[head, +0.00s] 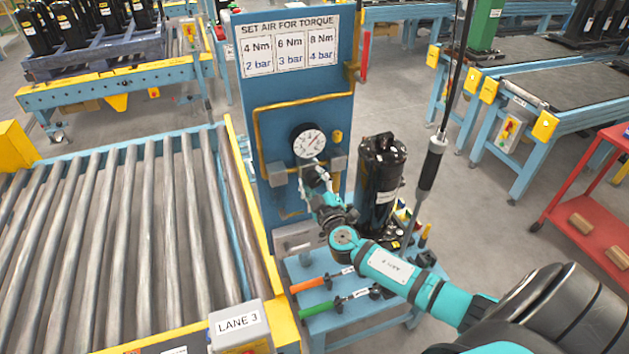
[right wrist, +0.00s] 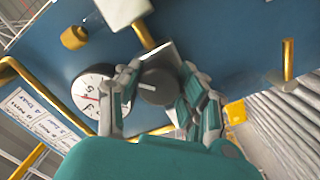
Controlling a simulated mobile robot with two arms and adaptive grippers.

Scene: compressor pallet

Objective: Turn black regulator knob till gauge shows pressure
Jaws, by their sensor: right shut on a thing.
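The black regulator knob (right wrist: 158,86) sits on the blue panel (right wrist: 225,40), just below the gauge in the head view. My right gripper (right wrist: 161,92) has a finger on each side of the knob and is shut on it; in the head view the gripper (head: 316,180) hides the knob. The round white gauge (head: 309,141) has a dark needle slanting up and to the right in the head view. The gauge also shows in the right wrist view (right wrist: 90,94), partly behind a finger. Its exact reading is too small to tell. My left gripper is not in view.
A sign (head: 289,46) above the gauge pairs 4 Nm with 2 bar, 6 with 3, 8 with 4. Yellow pipes (head: 258,140) run on the panel. A roller conveyor (head: 130,215) lies left.

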